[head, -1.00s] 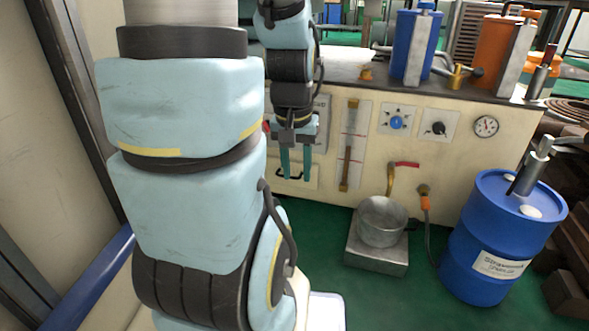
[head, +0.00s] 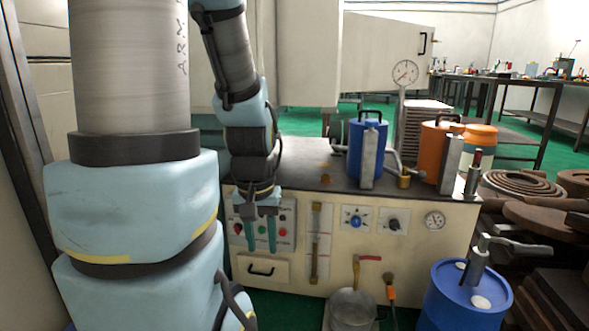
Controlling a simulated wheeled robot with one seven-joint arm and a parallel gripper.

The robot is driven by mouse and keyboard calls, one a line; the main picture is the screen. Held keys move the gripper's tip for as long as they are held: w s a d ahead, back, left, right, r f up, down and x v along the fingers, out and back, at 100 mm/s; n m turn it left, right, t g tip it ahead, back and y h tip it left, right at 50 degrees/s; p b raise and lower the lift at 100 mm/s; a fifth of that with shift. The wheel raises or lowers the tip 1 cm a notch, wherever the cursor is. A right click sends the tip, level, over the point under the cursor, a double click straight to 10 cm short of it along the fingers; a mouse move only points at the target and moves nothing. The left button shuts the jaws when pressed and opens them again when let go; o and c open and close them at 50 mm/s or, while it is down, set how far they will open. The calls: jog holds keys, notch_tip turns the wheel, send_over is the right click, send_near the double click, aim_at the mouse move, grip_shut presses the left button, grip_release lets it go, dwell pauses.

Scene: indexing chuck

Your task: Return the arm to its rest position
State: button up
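My gripper (head: 260,236) hangs at the end of my arm with its two teal fingers pointing down. It is in front of the left part of the cream machine cabinet (head: 270,296), beside the panel of coloured buttons. The fingers are apart with a gap between them. Nothing shows between them, so the gripper is open and empty. My arm's large pale blue links fill the left side of the head view.
The cabinet top carries a blue canister (head: 367,150) and an orange canister (head: 436,150). A metal pot (head: 352,309) stands below the front. A blue drum (head: 462,300) stands at the right, near stacked rusty metal (head: 540,225). Green floor lies behind.

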notch_tip(320, 180, up, 34)
jog(key=p, duration=3.1)
jog(key=shift+f, duration=0.25)
